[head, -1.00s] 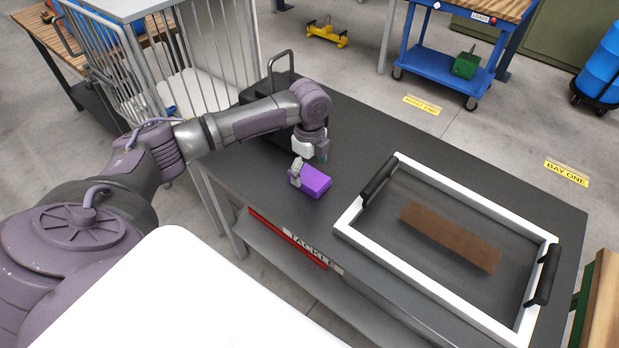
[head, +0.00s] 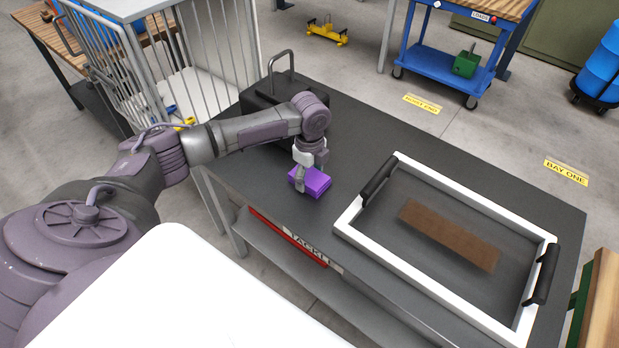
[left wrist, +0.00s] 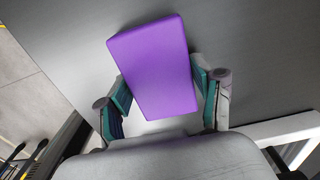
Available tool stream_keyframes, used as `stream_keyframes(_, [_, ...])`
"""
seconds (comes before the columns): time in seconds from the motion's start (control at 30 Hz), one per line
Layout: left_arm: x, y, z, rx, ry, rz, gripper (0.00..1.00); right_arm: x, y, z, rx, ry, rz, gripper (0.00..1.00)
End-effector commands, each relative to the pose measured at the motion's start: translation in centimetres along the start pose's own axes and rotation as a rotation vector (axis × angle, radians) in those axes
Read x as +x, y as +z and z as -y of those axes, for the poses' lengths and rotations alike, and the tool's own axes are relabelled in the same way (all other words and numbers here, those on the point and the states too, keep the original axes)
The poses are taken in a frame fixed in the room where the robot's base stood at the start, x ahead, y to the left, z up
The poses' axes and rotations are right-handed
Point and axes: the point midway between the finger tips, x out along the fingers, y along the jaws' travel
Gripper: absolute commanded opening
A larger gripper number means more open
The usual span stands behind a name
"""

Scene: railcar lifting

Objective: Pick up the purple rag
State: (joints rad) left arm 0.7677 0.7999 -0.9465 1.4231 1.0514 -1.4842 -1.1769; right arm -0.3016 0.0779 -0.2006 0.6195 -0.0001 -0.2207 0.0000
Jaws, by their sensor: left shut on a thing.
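The purple rag (head: 316,181) is a folded, block-shaped piece on the dark tabletop, near the table's front left edge. It also shows in the left wrist view (left wrist: 155,65), lying between the two fingers. My left gripper (head: 308,178) reaches down over it from above and is shut on it, one finger on each side. In the left wrist view the teal finger pads (left wrist: 160,95) meet the rag's two sides. The finger on the far side is mostly hidden in the head view. My right gripper is not in view.
A white-framed tray (head: 395,262) with black handles and a brown strip (head: 450,234) in it stands to the right on the same table (head: 375,135). A black case (head: 262,97) with a raised handle stands behind my left arm. The tabletop behind the tray is clear.

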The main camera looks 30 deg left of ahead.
Motion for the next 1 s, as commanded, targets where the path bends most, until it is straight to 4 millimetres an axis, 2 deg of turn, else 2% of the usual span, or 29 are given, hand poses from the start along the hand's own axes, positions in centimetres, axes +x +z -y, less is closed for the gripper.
stream_keyframes(0.27, [-0.7, 0.0, 0.1, 0.001, -0.002, -0.001, 0.33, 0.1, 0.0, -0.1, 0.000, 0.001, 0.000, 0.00])
stream_keyframes(0.37, [-1.8, 0.1, 0.1, 0.000, -0.003, 0.000, 0.33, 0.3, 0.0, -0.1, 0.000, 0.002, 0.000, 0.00])
stream_keyframes(0.5, [-4.3, -0.2, 0.3, 0.001, -0.005, -0.002, 0.33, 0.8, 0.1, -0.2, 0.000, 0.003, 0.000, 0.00])
stream_keyframes(0.8, [-8.3, -4.4, 6.0, 0.001, -0.004, -0.003, 0.33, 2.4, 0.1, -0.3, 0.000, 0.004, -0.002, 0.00])
stream_keyframes(1.0, [-10.2, -6.1, 8.5, 0.000, -0.002, -0.001, 0.33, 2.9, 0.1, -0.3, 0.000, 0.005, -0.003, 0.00])
